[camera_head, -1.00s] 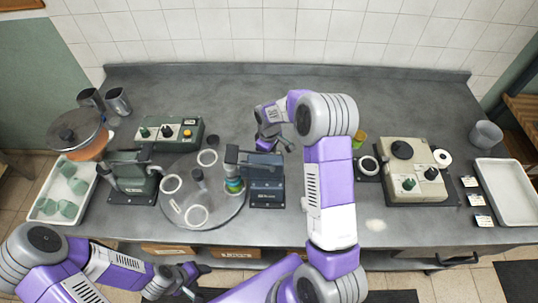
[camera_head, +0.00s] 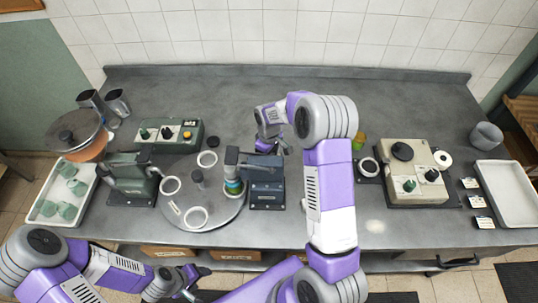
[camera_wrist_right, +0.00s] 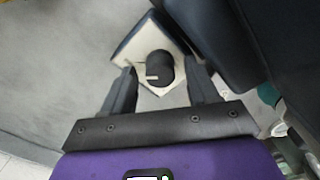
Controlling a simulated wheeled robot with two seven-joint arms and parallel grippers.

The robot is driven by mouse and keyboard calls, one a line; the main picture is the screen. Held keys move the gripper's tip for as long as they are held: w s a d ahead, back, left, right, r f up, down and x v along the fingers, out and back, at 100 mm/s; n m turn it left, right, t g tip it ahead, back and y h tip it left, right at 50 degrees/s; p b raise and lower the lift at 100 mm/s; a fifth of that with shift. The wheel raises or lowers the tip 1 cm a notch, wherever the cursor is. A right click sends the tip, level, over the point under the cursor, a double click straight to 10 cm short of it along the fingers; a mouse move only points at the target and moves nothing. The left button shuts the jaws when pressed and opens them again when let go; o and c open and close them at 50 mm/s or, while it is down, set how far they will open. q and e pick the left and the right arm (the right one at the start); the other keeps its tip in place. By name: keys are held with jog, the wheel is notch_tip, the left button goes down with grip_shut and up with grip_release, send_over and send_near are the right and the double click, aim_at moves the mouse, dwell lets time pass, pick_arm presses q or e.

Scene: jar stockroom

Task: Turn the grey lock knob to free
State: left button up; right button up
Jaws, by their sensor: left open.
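A dark knob (camera_wrist_right: 160,66) with a pale pointer mark to its left stands on a cream plate (camera_wrist_right: 138,42) in the right wrist view. I take it for the lock knob; its labels cannot be read. My right gripper (camera_wrist_right: 162,76) is open, with one finger on each side of the knob; contact is not visible. In the head view my right gripper (camera_head: 272,143) is behind the dark press-like station (camera_head: 266,180), and the knob is not clearly made out there. My left gripper (camera_head: 198,279) is open and empty, low at the bench's front edge.
A round turntable (camera_head: 217,212) with white rings stands left of the station. A green control box (camera_head: 150,134) is behind it. A cream control box (camera_head: 413,172) and a white tray (camera_head: 510,195) are on the right. The bench's back strip is mostly clear.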

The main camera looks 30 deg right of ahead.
notch_tip(320, 180, up, 8)
jog(key=shift+f, duration=0.2)
dwell(0.4)
dwell(0.4)
